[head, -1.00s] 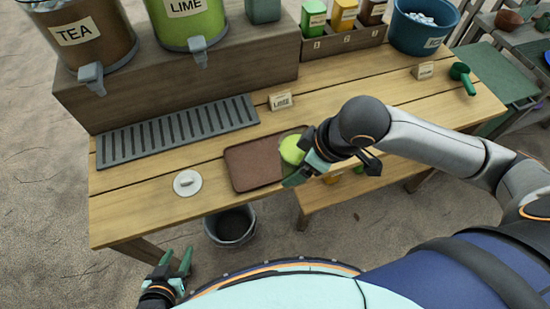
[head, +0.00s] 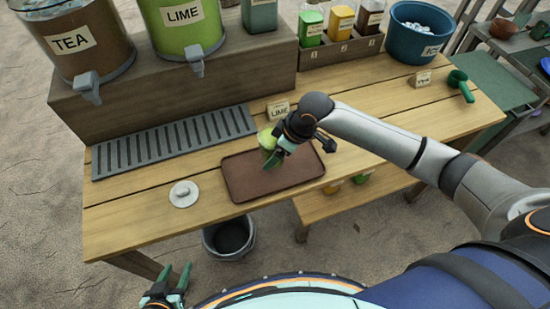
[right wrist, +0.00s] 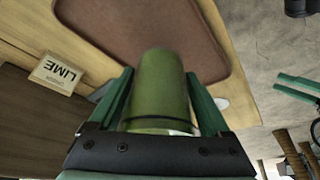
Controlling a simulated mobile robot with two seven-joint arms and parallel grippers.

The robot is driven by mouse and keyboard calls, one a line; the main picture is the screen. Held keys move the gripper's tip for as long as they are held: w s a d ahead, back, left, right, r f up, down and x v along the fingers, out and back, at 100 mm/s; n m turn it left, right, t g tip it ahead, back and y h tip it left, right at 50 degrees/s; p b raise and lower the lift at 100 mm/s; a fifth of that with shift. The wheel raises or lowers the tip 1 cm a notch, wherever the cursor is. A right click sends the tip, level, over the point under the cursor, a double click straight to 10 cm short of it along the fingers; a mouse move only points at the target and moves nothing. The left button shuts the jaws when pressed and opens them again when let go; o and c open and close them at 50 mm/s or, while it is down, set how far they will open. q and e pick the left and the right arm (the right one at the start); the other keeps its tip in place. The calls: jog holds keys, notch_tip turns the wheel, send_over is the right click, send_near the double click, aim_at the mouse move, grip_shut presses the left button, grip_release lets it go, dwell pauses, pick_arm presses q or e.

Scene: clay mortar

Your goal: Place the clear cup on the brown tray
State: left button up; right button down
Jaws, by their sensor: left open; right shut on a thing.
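The clear cup (head: 267,138), filled with green liquid, is held by my right gripper (head: 272,157). The right wrist view shows the cup (right wrist: 160,88) between the two green fingers (right wrist: 160,100). In the head view the cup is at the back edge of the brown tray (head: 240,187), partly hidden by the gripper. I cannot tell whether its base touches the tray. The tray also shows in the right wrist view (right wrist: 125,25), with its surface bare. My left gripper (head: 174,279) is open and empty, low in front of the table.
A white disc with a knob (head: 184,194) lies left of the tray. A LIME card (head: 278,111) stands just behind the cup. A slotted grey grate (head: 175,142) and the dispenser shelf (head: 120,116) are behind. A bucket (head: 229,236) stands below the front edge.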

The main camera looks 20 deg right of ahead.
jog(key=shift+w+f, duration=0.3)
jog(key=shift+f, duration=1.5)
jog(key=shift+f, duration=0.1)
grip_release()
jog(key=shift+f, duration=0.1)
jog(key=p+v, duration=0.1)
jog(key=v, duration=1.1)
